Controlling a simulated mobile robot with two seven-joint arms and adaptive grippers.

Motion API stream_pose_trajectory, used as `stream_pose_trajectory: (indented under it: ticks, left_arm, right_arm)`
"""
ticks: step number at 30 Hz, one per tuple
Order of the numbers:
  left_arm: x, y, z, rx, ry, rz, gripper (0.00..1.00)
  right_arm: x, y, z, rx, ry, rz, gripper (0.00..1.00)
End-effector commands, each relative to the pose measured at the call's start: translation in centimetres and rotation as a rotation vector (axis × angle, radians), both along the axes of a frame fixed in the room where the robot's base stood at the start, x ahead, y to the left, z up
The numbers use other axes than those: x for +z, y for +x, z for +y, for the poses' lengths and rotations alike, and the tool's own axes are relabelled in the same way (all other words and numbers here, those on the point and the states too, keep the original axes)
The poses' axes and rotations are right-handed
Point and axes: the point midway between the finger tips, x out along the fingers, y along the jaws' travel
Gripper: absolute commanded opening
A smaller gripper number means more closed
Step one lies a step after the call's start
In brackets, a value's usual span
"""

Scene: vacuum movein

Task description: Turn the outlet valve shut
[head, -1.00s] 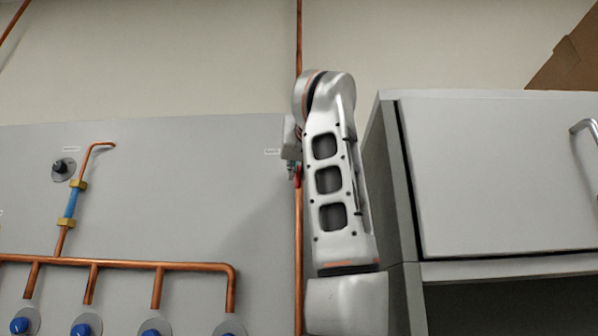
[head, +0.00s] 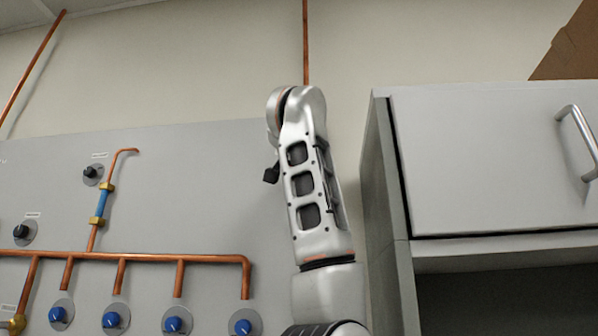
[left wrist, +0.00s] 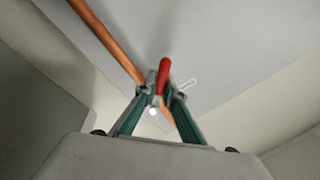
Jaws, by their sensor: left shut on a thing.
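The outlet valve's red handle (left wrist: 164,74) shows in the left wrist view, in front of a copper pipe (left wrist: 108,42) that runs diagonally down to it. A small white label (left wrist: 187,84) is beside the handle. My left gripper (left wrist: 164,97) is shut on the handle, with its fingertips on either side of it. In the head view, my arm stands upright and hides the valve and most of the gripper. My right gripper is in neither view.
A grey wall panel (head: 200,150) carries copper pipes (head: 150,257), several blue knobs (head: 172,324) and black knobs (head: 91,172). A grey cabinet (head: 480,165) with a metal handle (head: 580,145) stands close to the right of my arm.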

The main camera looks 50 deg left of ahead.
Motion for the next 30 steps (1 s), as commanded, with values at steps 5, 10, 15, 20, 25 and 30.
stream_pose_trajectory:
  ticks: [5,10,15,20,25,30]
  left_arm:
    - [0.4,-0.3,0.4,0.000,0.129,0.108,0.00]
    - [1.0,-0.6,0.7,0.001,0.252,0.211,0.00]
    - [1.6,-0.7,0.9,0.000,0.371,0.310,0.00]
    - [2.2,-0.9,1.0,0.000,0.468,0.392,0.00]
    - [2.6,-0.9,1.0,0.000,0.550,0.463,0.00]
    - [2.9,-0.9,1.0,0.001,0.604,0.507,0.00]
  right_arm:
    - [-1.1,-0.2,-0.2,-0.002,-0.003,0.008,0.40]
    - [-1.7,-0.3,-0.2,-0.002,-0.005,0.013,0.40]
    - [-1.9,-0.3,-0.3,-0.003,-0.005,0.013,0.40]
    - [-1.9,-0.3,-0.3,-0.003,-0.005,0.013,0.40]
    - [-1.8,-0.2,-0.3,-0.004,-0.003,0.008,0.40]
    - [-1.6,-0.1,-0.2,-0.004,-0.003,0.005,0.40]
